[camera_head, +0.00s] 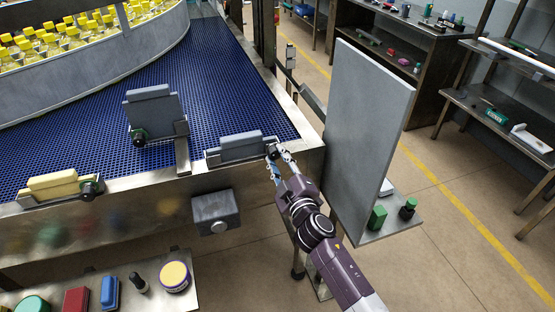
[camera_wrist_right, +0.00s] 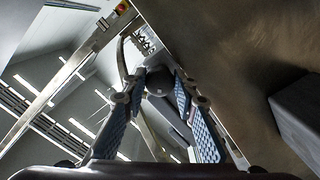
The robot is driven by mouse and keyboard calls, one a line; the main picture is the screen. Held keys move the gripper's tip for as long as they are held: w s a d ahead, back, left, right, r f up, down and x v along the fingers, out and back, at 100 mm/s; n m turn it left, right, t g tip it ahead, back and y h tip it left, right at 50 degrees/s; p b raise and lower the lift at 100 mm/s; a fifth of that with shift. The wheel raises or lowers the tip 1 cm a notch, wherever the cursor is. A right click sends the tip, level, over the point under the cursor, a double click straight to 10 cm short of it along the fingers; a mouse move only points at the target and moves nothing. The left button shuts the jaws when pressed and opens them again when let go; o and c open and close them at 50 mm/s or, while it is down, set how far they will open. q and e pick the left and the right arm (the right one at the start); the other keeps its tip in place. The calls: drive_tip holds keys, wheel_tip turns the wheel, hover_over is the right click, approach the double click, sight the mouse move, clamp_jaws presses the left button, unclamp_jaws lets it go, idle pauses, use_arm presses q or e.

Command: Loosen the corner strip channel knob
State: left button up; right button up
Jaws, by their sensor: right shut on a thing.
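The corner strip channel (camera_head: 232,153) is a metal channel holding a grey block, at the conveyor's near right corner. Its dark knob (camera_head: 271,151) sits at the right end, partly hidden by my gripper. My right gripper (camera_head: 279,157) reaches up to the knob from the lower right and is shut on it. In the right wrist view the dark round knob (camera_wrist_right: 158,83) shows between the two blue-padded fingers (camera_wrist_right: 157,92). How tight the knob is cannot be seen. My left gripper is not in view.
A tall grey panel (camera_head: 362,140) stands just right of my right arm. Other channels hold an upright grey plate (camera_head: 153,113) and a yellow block (camera_head: 54,184). A grey box (camera_head: 215,211) hangs below the conveyor edge. The blue belt (camera_head: 215,75) is mostly clear.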

drive_tip(key=n, duration=0.4)
drive_tip(key=shift+n, duration=0.3)
drive_tip(key=shift+r+n, duration=0.15)
drive_tip(key=shift+n, duration=1.85)
drive_tip(key=o, duration=1.2)
drive_tip(key=shift+c, duration=0.2)
drive_tip(key=v, duration=1.2)
